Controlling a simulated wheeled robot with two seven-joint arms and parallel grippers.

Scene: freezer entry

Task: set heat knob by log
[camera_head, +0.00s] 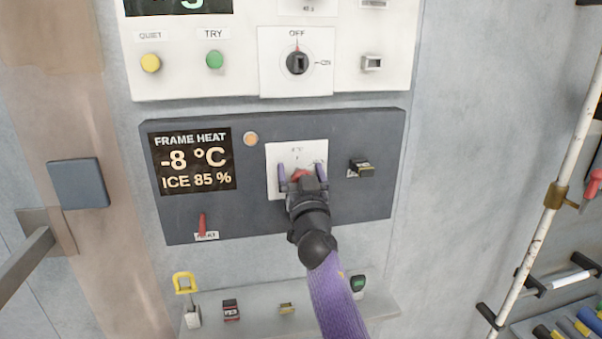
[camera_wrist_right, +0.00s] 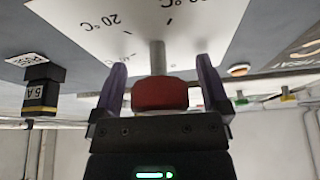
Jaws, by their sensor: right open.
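The heat knob (camera_wrist_right: 160,93) is red on a grey shaft, on a white dial plate (camera_wrist_right: 95,22) marked in °C. In the head view the red knob (camera_head: 300,174) is mostly hidden behind my right gripper (camera_head: 301,178). My right gripper's purple fingers stand apart on either side of the knob, with a gap to it visible in the right wrist view (camera_wrist_right: 160,95). The frame heat display (camera_head: 193,161) reads -8 °C and ICE 85 %. No log is identifiable. My left gripper is not in view.
A red switch (camera_head: 202,225) and a 5 A plug-like part (camera_head: 361,167) sit on the dark panel (camera_head: 250,215). An upper white panel carries an OFF/ON knob (camera_head: 297,63) and yellow and green buttons. A shelf (camera_head: 255,316) below holds small items. A pipe (camera_head: 545,200) stands at right.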

